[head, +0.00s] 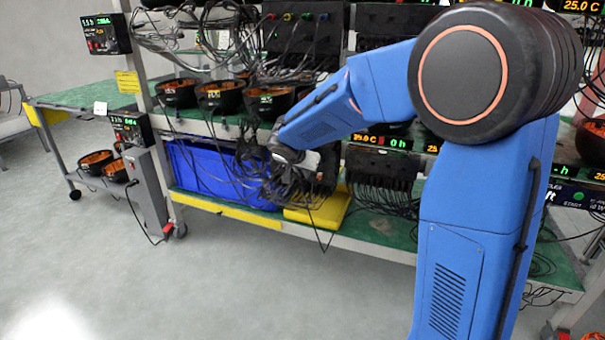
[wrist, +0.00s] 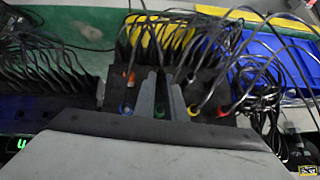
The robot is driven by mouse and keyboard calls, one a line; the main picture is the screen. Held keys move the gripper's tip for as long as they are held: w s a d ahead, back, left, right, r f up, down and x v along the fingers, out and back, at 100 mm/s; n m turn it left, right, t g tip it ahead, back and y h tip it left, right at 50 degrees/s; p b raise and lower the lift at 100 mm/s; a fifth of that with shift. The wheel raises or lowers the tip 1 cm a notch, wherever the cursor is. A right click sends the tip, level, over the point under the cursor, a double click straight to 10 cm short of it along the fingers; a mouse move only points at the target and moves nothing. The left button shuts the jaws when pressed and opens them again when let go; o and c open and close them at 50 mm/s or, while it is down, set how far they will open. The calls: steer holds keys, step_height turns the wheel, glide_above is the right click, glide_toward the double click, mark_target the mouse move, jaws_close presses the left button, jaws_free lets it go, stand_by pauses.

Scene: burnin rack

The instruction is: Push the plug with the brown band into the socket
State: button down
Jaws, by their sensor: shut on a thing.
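My gripper (head: 296,163) reaches down to the lower shelf level of the rack, among black cables. In the wrist view its two grey fingers (wrist: 155,95) are close together over a dark socket block (wrist: 208,85). They are shut on what seems to be a cabled plug, mostly hidden between them. I cannot make out a brown band on it. A small orange-brown spot (wrist: 130,78) shows just left of the fingers. The socket opening is hidden.
Loose black cables hang around my gripper. A blue bin (head: 205,172) and a yellow bin (head: 322,208) stand on the lower shelf. Black bowls (head: 268,101) line the green shelf above. A cabled unit (head: 380,162) is to the right. The floor at left is clear.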

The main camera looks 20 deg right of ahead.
steer(key=shift+w+d, duration=0.1)
steer(key=shift+w, duration=0.05)
steer(key=c, duration=1.7)
jaws_free()
steer(key=v, duration=1.7)
steer(key=shift+r, duration=0.15)
